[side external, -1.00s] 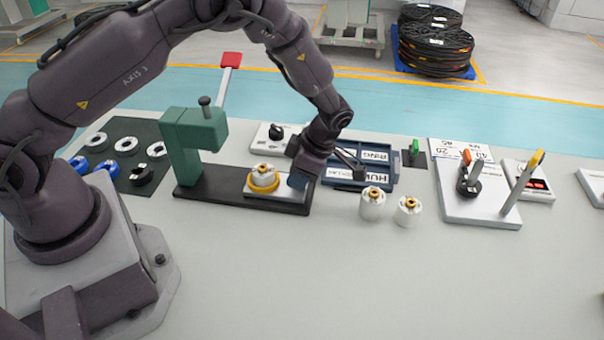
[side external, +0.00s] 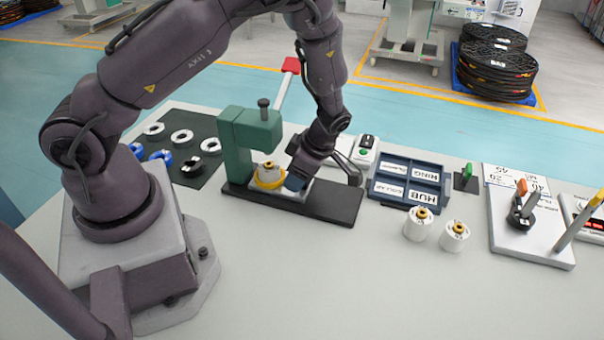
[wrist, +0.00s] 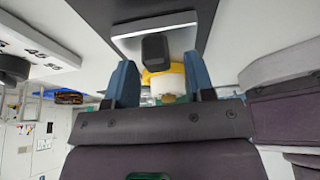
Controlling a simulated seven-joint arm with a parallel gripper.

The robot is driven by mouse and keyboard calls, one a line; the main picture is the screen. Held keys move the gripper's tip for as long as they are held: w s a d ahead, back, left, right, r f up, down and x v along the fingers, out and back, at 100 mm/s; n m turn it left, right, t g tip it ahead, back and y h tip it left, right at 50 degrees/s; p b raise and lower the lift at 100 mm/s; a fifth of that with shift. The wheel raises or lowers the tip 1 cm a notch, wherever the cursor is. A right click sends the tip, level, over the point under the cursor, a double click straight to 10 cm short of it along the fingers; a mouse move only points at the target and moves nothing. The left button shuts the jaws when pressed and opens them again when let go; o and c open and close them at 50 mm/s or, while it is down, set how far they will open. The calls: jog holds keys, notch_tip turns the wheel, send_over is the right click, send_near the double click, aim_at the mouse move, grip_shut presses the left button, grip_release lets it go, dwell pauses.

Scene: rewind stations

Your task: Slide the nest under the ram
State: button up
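The nest (side external: 311,185) is a pale plate on a black base rail (side external: 335,204), carrying a yellow ring (side external: 271,183) with a white hub (side external: 267,168) in it. The green press (side external: 240,150) stands at the rail's left, its dark-knobbed ram (side external: 264,106) above. The hub is roughly below the press head; exact alignment is unclear. My gripper (side external: 295,183) is low at the nest's right part. In the wrist view its blue fingers (wrist: 160,82) are apart, with a dark block (wrist: 155,47) showing between them and a gap on the right. The nest's right part is partly hidden.
Two white hubs (side external: 418,224) (side external: 454,237) stand at front right. A blue labelled tray (side external: 408,186) and a switch box (side external: 366,150) are behind the rail. The front table is clear.

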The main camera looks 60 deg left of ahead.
jog(key=shift+w, duration=0.1)
jog(key=shift+w+d+r, duration=0.15)
jog(key=shift+d+r, duration=0.1)
jog(key=shift+r, duration=0.15)
jog(key=v, duration=1.2)
jog(key=shift+a, duration=0.1)
